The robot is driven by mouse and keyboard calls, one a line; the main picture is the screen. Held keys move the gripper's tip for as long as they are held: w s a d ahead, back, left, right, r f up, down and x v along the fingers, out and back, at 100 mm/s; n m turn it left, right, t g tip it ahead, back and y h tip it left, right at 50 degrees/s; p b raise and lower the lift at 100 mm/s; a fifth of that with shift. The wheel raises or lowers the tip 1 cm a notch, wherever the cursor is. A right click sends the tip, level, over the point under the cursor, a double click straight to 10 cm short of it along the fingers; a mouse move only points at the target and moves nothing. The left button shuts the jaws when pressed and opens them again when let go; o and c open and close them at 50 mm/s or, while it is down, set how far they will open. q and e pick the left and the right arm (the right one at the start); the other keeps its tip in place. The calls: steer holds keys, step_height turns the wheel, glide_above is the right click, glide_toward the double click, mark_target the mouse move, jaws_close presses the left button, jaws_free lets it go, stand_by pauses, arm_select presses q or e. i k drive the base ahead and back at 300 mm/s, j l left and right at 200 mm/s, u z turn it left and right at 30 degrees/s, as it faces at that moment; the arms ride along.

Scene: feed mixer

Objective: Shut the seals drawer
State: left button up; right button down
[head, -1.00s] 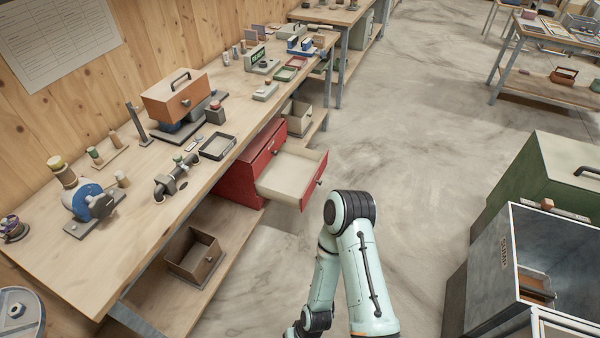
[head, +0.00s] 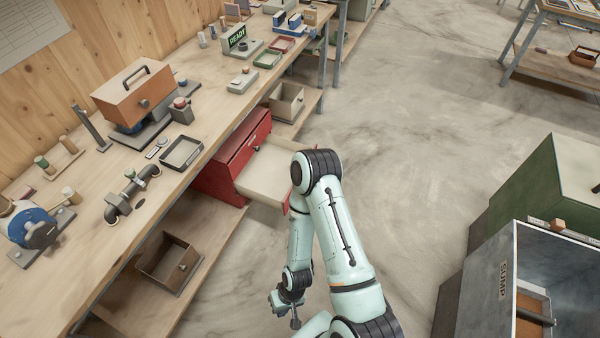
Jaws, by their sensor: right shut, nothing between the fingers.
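A red cabinet (head: 232,158) stands on the lower shelf under the workbench, with its cream-lined drawer (head: 262,174) pulled well out over the aisle. I take this as the seals drawer, but I cannot read a label on it. My right arm crosses in front of the drawer's red front and hides most of it, including the handle. My right gripper (head: 289,314) hangs low over the floor, nearer to me than the drawer and apart from it. It is shut and empty. My left gripper is not in view.
The workbench (head: 205,105) runs along the left, with an orange box (head: 128,100) and small parts on it. An open wooden bin (head: 168,264) lies on the lower shelf. A grey sump cabinet (head: 484,275) and a green one stand at right. The aisle floor between is clear.

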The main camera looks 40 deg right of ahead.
mark_target(265, 179)
steer(key=i+l, duration=0.15)
steer(key=l, duration=0.25)
steer(key=i+l, duration=0.1)
steer(key=l, duration=0.3)
steer(key=i+l, duration=0.15)
steer(key=l, duration=0.25)
steer(key=i+l, duration=0.1)
steer(key=l, duration=0.3)
steer(key=i+l+u, duration=0.1)
steer(key=l, duration=0.3)
